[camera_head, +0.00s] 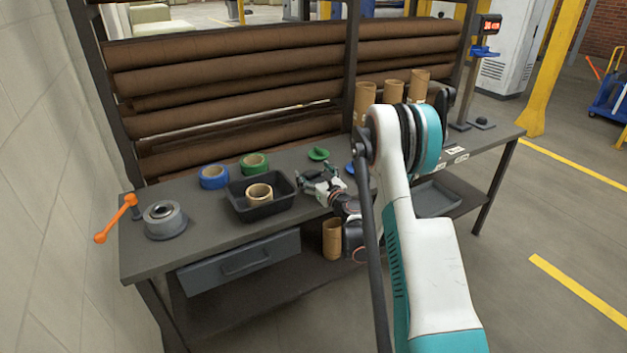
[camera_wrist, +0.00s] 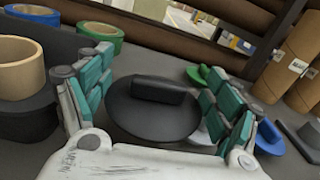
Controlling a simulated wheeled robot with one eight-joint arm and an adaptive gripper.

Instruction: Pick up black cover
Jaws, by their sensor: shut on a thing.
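The black cover (camera_wrist: 150,118), a round disc with a raised bar handle, sits between the two teal-padded fingers of my gripper (camera_wrist: 157,85) in the wrist view. My gripper is shut on it at its sides. In the head view my gripper (camera_head: 322,181) is over the workbench, just right of the black tray. I cannot make out the cover there, and I cannot tell whether it touches the bench.
Left on the workbench (camera_head: 180,257) are a black tray (camera_head: 252,213) with a tan roll (camera_head: 260,193), blue tape (camera_head: 214,177), green tape (camera_head: 255,164) and a grey reel (camera_head: 165,220). A green cover (camera_head: 318,153) lies behind my gripper. Cardboard tubes (camera_head: 392,92) stand at the back.

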